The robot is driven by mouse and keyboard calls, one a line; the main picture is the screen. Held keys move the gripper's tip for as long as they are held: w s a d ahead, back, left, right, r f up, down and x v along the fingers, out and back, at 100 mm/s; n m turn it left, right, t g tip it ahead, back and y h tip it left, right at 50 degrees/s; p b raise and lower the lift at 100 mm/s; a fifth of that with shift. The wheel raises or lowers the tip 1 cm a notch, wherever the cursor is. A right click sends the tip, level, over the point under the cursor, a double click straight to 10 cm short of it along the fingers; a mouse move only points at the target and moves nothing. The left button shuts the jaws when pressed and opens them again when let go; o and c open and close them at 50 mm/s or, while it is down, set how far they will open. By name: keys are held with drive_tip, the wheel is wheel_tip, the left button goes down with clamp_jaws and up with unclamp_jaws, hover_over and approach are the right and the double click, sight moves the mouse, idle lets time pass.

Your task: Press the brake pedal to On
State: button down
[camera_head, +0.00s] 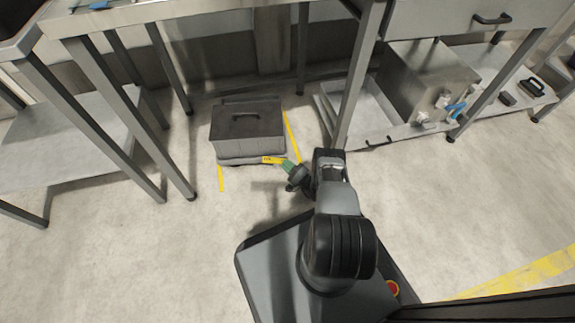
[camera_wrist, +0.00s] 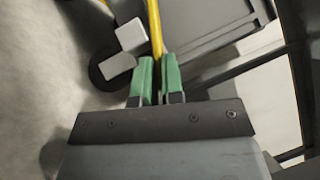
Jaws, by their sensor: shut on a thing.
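The pedal appears to be the yellow piece with a dark marking (camera_head: 271,160), at the front right edge of a grey lidded box's low base. In the wrist view a narrow yellow bar (camera_wrist: 155,28) runs down to the fingertips. My gripper (camera_head: 289,165) has green fingers and is low near the floor, at the right end of the yellow piece. In the wrist view my gripper (camera_wrist: 156,80) is shut on the yellow bar. The fingers hide its near end, and I cannot tell the pedal's On or Off position.
The grey box (camera_head: 246,125) stands on the floor between yellow tape lines (camera_head: 220,178). A steel table leg (camera_head: 360,75) stands just behind my arm. A low shelf (camera_head: 400,131) holds a metal box (camera_head: 428,75). Floor at left front is clear.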

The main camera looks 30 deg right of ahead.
idle(0.3)
drive_tip(key=c, duration=1.2)
unclamp_jaws()
drive_tip(key=shift+c, duration=0.2)
